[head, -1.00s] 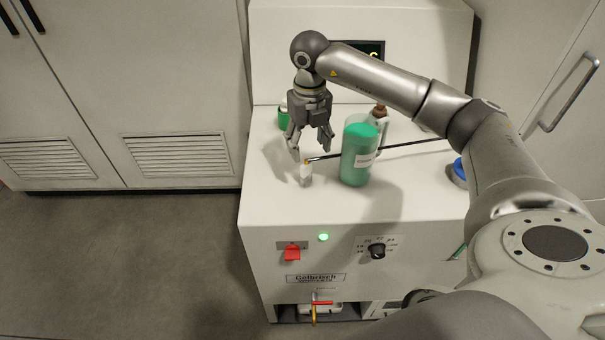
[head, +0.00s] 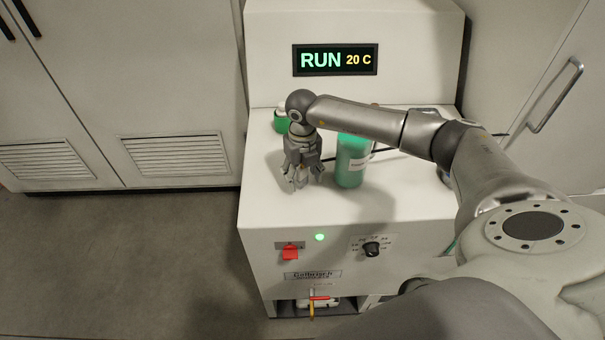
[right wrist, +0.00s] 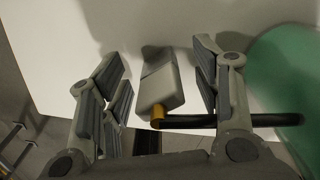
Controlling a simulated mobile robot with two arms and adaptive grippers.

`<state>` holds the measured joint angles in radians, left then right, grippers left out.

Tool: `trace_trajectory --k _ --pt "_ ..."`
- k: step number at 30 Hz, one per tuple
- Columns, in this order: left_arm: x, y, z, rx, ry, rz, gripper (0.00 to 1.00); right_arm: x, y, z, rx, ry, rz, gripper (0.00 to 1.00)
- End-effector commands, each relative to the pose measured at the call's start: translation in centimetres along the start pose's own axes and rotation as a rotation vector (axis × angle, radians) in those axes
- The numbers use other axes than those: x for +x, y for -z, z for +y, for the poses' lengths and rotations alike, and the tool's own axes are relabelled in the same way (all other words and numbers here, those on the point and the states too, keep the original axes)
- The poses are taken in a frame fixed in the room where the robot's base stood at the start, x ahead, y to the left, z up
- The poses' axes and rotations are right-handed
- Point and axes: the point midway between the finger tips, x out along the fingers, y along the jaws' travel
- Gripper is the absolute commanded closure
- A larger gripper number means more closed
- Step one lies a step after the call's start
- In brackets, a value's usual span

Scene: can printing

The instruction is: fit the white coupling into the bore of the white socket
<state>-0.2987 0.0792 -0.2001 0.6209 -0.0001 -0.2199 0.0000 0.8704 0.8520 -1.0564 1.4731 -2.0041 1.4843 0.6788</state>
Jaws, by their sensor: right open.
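The white coupling (right wrist: 162,82) shows in the right wrist view as a pale, boxy piece with a yellow ring at one end. A black hose (right wrist: 235,121) runs from the ring toward the right. My right gripper (head: 301,184) is open and low over the machine top. In the right wrist view its fingers stand on both sides of the coupling, with gaps visible. In the head view the fingers mostly hide the coupling. I cannot make out the white socket or its bore with certainty. My left gripper is not in view.
A green bottle (head: 350,166) stands close to the right of my right gripper. Another green container (head: 280,122) is behind it. The machine (head: 270,212) has a lit display (head: 335,60), a red switch (head: 290,252) and a black knob (head: 371,249). The front left of its top is clear.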

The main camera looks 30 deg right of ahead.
Motion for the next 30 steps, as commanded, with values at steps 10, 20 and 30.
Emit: trace_trajectory --k 10,20,30 --pt "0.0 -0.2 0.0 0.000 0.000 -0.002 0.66 -0.1 0.0 0.0 0.000 -0.001 0.000 0.78" --pt "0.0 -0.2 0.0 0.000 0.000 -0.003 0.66 -0.1 -0.1 0.0 0.000 -0.001 -0.001 1.00" --pt "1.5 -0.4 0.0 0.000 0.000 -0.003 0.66 -1.4 -0.1 0.0 0.001 -0.002 -0.006 1.00"
